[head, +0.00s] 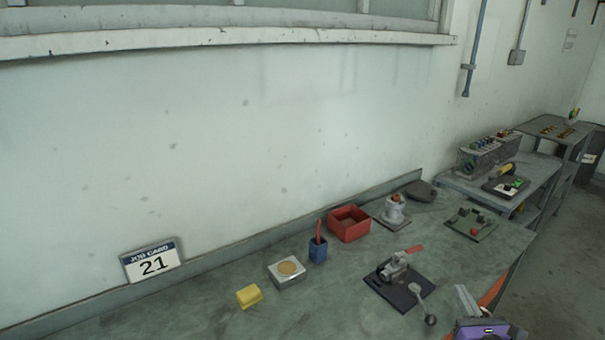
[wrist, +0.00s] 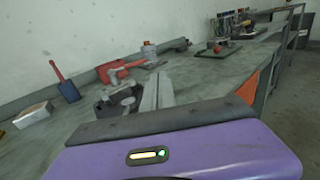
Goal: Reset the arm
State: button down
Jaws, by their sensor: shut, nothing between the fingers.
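My gripper (head: 463,291) is at the lower right of the head view, by the front edge of the workbench. In the wrist view my gripper (wrist: 158,80) shows two grey fingers side by side, shut and empty, above the purple wrist housing. A grey metal fixture (head: 393,268) on a dark plate lies on the bench, left of the gripper. It is behind the fingers in the wrist view (wrist: 120,95), partly hidden. I see no contact between the gripper and anything.
The bench (head: 330,290) holds a yellow block (head: 249,296), a silver box (head: 287,274), a blue cup (head: 318,251), a red bin (head: 349,224), a white valve-like part (head: 394,210) and a green plate (head: 470,224). Shelves (head: 500,185) stand right; floor there is clear.

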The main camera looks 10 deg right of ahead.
jog(key=shift+d+r+m, duration=0.1)
jog(key=shift+m, duration=0.6)
jog(key=s+a+r+m+t+h, duration=0.15)
jog(key=s+a+r+m, duration=0.55)
jog(key=m, duration=0.8)
jog(key=s+a+f+m+g+y, duration=0.1)
jog(key=s+a+m+g+y, duration=0.1)
jog(key=s+a+m, duration=0.6)
jog(key=s+a+f+m+g+y+b, duration=0.1)
jog(key=s+a+m+y, duration=0.3)
jog(key=s+a, duration=1.2)
jog(key=s+m+g, duration=0.1)
jog(key=s+m, duration=0.3)
jog(key=s, duration=0.3)
